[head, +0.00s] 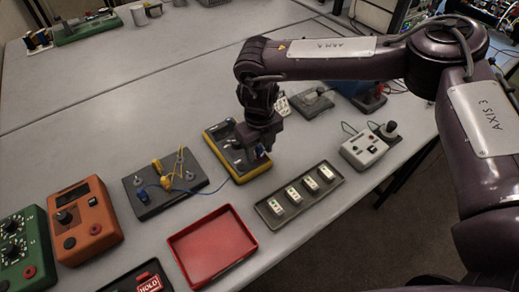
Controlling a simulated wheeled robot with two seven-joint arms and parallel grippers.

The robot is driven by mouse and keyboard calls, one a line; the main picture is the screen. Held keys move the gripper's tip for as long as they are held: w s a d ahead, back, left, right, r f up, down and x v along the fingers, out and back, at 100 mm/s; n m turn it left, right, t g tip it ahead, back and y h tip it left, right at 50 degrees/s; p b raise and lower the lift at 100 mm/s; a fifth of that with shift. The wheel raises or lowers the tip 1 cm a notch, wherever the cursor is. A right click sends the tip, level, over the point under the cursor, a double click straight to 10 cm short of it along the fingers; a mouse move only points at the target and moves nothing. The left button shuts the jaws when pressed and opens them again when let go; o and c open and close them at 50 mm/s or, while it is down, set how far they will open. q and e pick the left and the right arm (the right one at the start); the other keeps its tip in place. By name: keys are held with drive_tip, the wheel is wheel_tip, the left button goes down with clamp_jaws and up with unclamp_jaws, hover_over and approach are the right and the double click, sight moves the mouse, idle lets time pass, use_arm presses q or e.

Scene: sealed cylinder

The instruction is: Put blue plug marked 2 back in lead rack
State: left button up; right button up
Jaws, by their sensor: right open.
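My right gripper (258,152) points down over the yellow-edged dark box (222,152). Its jaws are open, and the fingertips are small and dark in the picture. A small blue spot, maybe the blue plug (262,155), shows at the fingertips; I cannot read a number on it. A thin blue lead runs from there to a dark board (180,203) on the left, which may be the lead rack. The board carries yellow parts (165,176), a blue part (143,196) and metal posts. My left gripper is not in view.
A tray of white blocks (266,215) lies right of the box, and an empty red tray (213,246) lies in front. Orange (90,225) and green (18,255) boxes stand at left. A pale grey device (364,150) is at right. The table behind is mostly clear.

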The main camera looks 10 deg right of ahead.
sight(259, 146)
idle(0.7)
clamp_jaws()
drive_tip(key=shift+r, duration=0.2)
drive_tip(key=shift+r+p, duration=2.25)
drive_tip(key=shift+r, duration=0.6)
